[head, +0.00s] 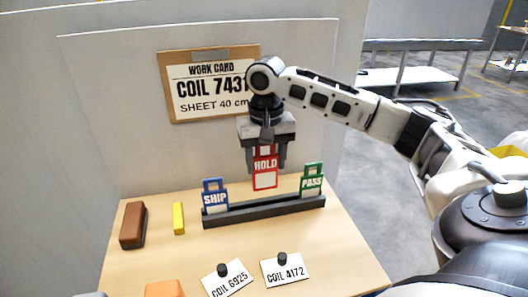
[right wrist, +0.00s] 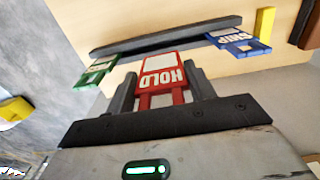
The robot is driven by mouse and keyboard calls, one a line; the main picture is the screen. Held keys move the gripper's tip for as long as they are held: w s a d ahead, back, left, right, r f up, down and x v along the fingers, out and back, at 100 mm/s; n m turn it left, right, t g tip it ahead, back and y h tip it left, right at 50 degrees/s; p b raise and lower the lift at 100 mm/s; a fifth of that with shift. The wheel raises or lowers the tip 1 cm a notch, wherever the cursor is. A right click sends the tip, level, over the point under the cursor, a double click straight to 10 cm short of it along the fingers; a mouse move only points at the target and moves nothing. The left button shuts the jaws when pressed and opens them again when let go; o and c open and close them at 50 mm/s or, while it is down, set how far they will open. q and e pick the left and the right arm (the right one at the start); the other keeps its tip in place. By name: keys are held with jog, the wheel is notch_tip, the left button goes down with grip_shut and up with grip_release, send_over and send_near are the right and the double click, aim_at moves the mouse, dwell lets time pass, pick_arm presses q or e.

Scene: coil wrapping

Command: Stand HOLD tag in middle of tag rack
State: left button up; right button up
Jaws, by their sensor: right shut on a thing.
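The red HOLD tag (head: 264,178) is upright in my right gripper (head: 266,168), its white panel facing the head camera. It hangs over the middle of the dark tag rack (head: 264,209), and its lower edge shows a little above the rack's front bar. In the right wrist view the HOLD tag (right wrist: 163,72) sits between the two fingers. The blue SHIP tag (head: 215,198) stands at the rack's left end, and the green PASS tag (head: 312,181) stands at its right end. My left gripper is not in view.
A work card (head: 208,88) hangs on the panel behind.

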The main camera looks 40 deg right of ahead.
aim_at(265, 184)
jog(key=shift+f, duration=3.6)
jog(key=o, duration=1)
jog(key=shift+o, duration=0.2)
notch_tip(265, 184, up, 16)
